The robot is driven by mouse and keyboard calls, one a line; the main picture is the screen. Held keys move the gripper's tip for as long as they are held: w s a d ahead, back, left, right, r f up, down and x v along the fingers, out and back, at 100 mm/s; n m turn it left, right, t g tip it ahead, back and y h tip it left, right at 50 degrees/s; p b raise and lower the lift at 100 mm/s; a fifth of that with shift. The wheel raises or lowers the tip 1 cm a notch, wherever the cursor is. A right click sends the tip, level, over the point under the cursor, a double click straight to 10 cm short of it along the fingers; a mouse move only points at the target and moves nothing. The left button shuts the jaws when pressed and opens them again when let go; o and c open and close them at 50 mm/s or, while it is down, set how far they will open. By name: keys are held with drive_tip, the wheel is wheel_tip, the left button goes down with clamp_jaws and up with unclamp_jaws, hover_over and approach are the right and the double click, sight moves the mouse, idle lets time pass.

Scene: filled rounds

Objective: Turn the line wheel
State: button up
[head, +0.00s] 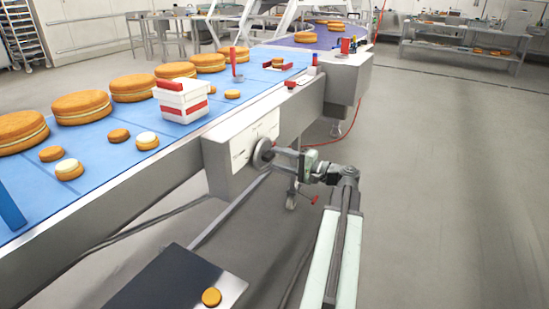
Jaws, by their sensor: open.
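The line wheel (261,153) is a small dark grey round wheel on the side of the conveyor, at the lower right of a pale panel (238,155). My gripper (283,156) is open just right of the wheel, with its jaws pointing left toward it. The jaws are very close to the wheel's right side. I cannot tell whether they touch it or reach around its rim. My arm comes up from the bottom of the head view to the gripper.
The blue conveyor belt (205,128) carries large filled rounds (81,106), small rounds and a white-and-red box (182,100). A dark tray (176,280) with one small round (211,297) is at lower left. The floor to the right is clear.

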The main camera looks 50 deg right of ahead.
drive_tip(key=v, duration=0.5)
drive_tip(key=shift+s, duration=0.3)
